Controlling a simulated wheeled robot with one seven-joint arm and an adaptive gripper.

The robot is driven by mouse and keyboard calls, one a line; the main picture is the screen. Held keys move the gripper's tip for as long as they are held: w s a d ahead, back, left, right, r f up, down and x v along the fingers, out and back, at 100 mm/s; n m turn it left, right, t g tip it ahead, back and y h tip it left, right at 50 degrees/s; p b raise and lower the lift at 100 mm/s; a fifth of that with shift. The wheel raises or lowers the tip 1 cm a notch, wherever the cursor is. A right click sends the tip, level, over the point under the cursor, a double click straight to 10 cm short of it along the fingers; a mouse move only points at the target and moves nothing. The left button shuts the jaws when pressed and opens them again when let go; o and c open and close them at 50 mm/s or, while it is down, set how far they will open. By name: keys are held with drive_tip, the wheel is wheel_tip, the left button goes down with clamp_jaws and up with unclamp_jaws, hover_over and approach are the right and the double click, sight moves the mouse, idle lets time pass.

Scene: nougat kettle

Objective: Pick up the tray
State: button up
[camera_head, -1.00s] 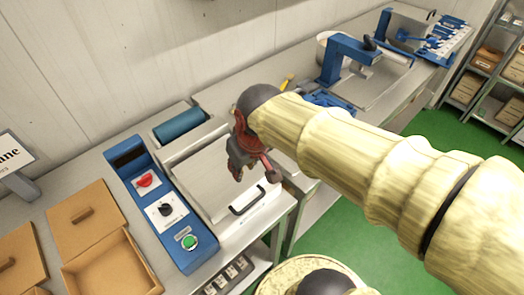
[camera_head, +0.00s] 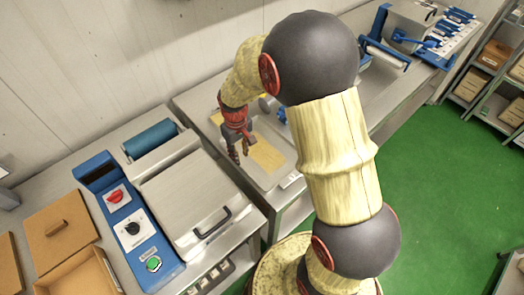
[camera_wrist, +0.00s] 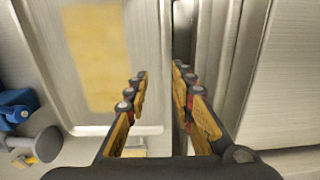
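A shallow grey metal tray (camera_head: 268,182) lies on the bench right of the lidded machine, with a flat yellow slab (camera_head: 266,157) on it. In the wrist view, the tray (camera_wrist: 143,45) fills the left half, and the yellow slab (camera_wrist: 94,58) lies toward its left. My gripper (camera_head: 236,157) points down over the tray's left side in the head view. In the wrist view, my gripper (camera_wrist: 160,72) is open and empty. Its fingertips appear on either side of the tray's edge; whether they touch it, I cannot tell.
A metal machine with a closed lid (camera_head: 195,200) and a blue control panel (camera_head: 130,225) stands beside the tray. A blue knob-like part (camera_wrist: 15,108) is at the wrist view's left. Green floor (camera_head: 430,190) is open at right.

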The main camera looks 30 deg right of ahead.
drive_tip(key=f, duration=0.2)
drive_tip(key=f+b, duration=0.1)
drive_tip(key=f, duration=0.2)
drive_tip(key=shift+a+f, duration=0.25)
drive_tip(key=shift+f, duration=0.1)
drive_tip(key=c, duration=0.3)
clamp_jaws()
drive_tip(key=shift+r, duration=0.1)
idle(0.4)
